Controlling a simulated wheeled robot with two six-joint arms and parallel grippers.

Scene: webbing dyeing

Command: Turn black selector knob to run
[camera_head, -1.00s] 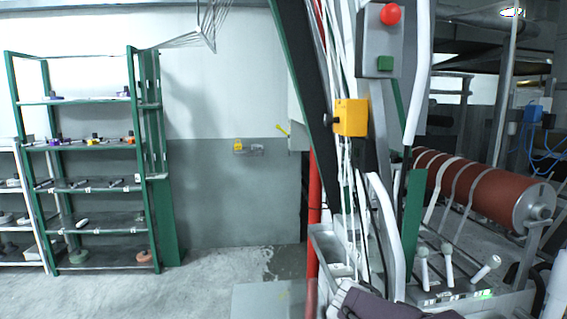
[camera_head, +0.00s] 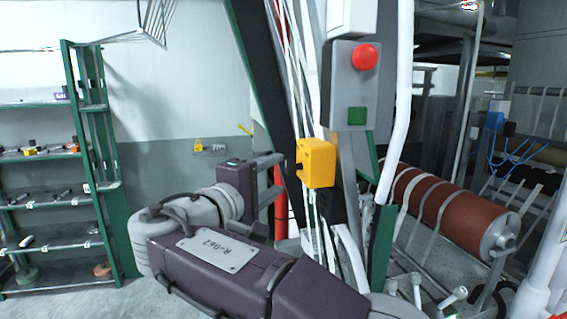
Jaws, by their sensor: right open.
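The yellow selector box (camera_head: 319,162) is mounted on the machine frame in the middle of the head view. Its small black selector knob (camera_head: 299,170) sticks out of the box's left face; its set position is too small to read. My right gripper (camera_head: 279,176) is open and empty, to the left of the knob. Its two grey fingers lie one above the other and point right toward the knob, with a gap between fingertips and knob in the picture. My left gripper is not in view.
A grey panel with a red button (camera_head: 365,57) and a green button (camera_head: 357,115) sits above right of the box. White webbing strands and a red pipe run close by. A red-brown roller (camera_head: 440,208) is at right, a green shelf (camera_head: 95,150) at left.

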